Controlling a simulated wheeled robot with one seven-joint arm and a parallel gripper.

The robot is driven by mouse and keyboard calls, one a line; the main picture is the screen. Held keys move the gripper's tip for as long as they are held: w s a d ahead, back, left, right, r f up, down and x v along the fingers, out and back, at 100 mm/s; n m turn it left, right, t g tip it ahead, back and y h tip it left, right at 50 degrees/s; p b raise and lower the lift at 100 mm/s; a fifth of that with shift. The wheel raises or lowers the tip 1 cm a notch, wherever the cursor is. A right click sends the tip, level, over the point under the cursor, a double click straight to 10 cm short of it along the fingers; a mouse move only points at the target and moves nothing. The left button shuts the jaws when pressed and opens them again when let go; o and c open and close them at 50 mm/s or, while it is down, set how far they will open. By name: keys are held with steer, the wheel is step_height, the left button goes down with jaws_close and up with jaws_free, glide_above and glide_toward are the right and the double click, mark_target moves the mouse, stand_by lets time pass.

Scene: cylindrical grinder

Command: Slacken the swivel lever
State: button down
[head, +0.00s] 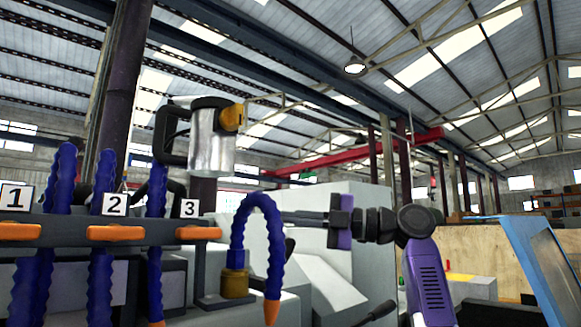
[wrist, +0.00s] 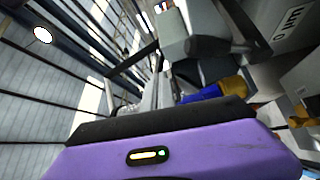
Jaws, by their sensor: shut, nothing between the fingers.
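I cannot tell for sure which part is the swivel lever. A dark handle (head: 377,312) shows low in the head view, partly cut by the bottom edge, right of the grey machine body. My gripper (head: 284,216) points left in front of the grey machine, its thin fingers together and empty. The fingertips are close to the bent blue hose (head: 274,245) in the picture; contact cannot be told. In the wrist view, the fingers (wrist: 158,85) reach up past the purple housing, with a blue part (wrist: 200,94) to their right.
Orange levers (head: 116,233) sit under plates numbered 1, 2 and 3 at left, among upright blue hoses (head: 100,285). A metal lamp-like cylinder (head: 212,145) hangs above. A brass fitting (head: 235,283) stands by the bent hose. A blue-framed panel (head: 535,265) is at right.

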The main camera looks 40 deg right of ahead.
step_height(320, 180, up, 12)
steer(key=shift+a+r+p, duration=0.25)
steer(key=shift+p, duration=0.2)
stand_by(0.4)
